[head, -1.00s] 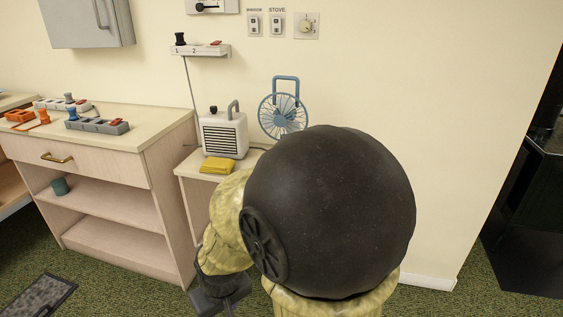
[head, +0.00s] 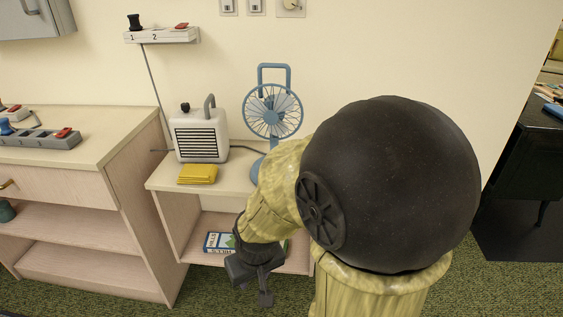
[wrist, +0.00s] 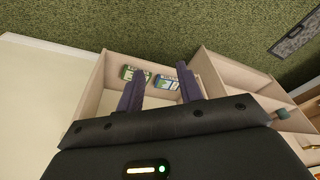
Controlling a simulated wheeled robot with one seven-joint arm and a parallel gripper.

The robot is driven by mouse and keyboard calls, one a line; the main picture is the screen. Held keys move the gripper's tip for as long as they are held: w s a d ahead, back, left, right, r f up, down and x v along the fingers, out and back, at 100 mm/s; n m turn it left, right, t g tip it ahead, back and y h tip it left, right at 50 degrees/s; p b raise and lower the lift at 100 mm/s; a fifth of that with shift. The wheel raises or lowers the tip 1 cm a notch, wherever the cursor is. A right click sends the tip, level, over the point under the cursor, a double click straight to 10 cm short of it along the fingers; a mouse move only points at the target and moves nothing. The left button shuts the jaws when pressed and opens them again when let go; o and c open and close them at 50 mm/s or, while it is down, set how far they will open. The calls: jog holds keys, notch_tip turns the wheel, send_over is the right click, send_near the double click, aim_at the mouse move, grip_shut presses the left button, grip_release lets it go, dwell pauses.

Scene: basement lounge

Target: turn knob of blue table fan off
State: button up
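The blue table fan (head: 272,110) stands upright at the back of the small side table (head: 236,176), against the wall. Its round cage, top handle and part of its stand show in the head view. My arm hides the lower right of its base, and I cannot make out its knob. The fan does not show in the wrist view. My gripper (head: 258,290) hangs low in front of the side table, below its top and well apart from the fan. In the wrist view my gripper (wrist: 160,82) has its two fingers spread with nothing between them.
A white heater (head: 200,136) and a folded yellow cloth (head: 198,174) sit left of the fan. Books (head: 219,242) lie on the table's lower shelf. A wooden cabinet (head: 85,140) stands left. Wall right of the fan is bare.

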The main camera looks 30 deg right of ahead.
jog(key=shift+w, duration=0.15)
jog(key=shift+o, duration=0.2)
jog(key=shift+o, duration=1)
jog(key=shift+r, duration=0.1)
jog(key=w+r+m+t+h+p, duration=0.2)
jog(key=w+m+t+h+p, duration=0.25)
jog(key=w, duration=0.85)
jog(key=w+r+m+t+h+p, duration=0.2)
jog(key=w+m+t+h+p, duration=0.3)
jog(key=w, duration=0.8)
jog(key=s+m+g+h, duration=0.1)
jog(key=h, duration=0.1)
jog(key=s+d+m+g+h, duration=0.1)
jog(key=s+m+g+h, duration=0.1)
jog(key=s+d+m+g+h, duration=0.1)
jog(key=s+g+h, duration=0.1)
jog(key=h, duration=0.1)
jog(key=shift+s+r+m+p, duration=0.2)
jog(key=shift+r+m+p, duration=0.15)
